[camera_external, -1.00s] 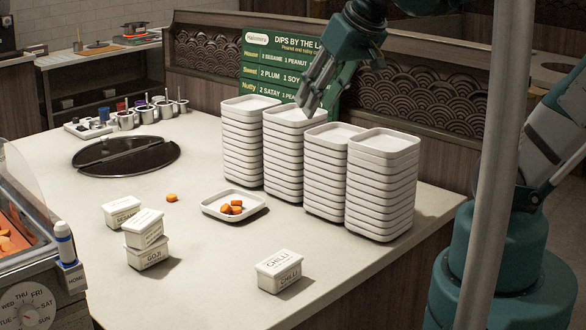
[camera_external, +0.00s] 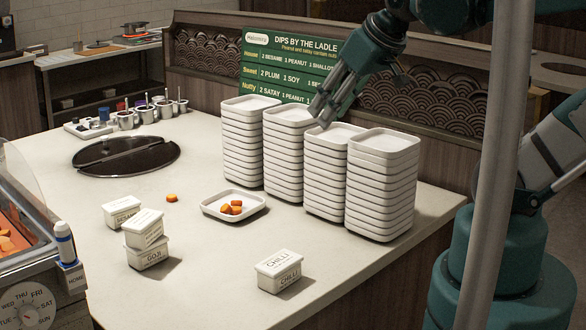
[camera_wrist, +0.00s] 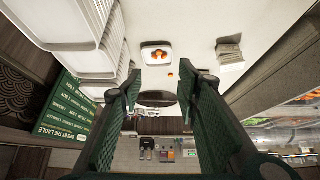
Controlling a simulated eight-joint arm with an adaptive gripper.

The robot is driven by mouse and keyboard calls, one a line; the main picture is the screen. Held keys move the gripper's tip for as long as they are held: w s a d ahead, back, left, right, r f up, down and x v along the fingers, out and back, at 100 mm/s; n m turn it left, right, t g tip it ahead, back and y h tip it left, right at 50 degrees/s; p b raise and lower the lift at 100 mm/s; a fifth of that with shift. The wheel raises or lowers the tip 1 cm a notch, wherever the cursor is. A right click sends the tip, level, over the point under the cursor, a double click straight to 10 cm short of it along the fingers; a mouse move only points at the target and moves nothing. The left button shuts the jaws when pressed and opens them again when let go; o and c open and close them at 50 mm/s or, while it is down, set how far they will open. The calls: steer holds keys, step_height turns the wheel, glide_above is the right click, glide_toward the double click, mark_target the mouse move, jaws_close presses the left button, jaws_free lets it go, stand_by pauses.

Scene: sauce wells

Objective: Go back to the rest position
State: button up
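My gripper (camera_external: 318,112) is above the stacks of white trays in the external view, near the tops of the middle stacks. In the wrist view my gripper (camera_wrist: 160,82) has its two fingers spread wide apart with nothing between them. Whether a fingertip touches a tray cannot be told from the external view. My arm reaches in from the upper right.
Tall stacks of white trays (camera_external: 383,185) stand at the counter's right side. A tray (camera_external: 216,213) holds orange pieces; one piece (camera_external: 172,198) lies loose. Labelled tubs (camera_external: 279,270) stand in front. A green menu board (camera_external: 262,70) stands behind. A round dark lid (camera_external: 95,157) lies left.

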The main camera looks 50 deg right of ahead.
steer(key=shift+f+b, duration=1.1)
steer(key=shift+f, duration=0.25)
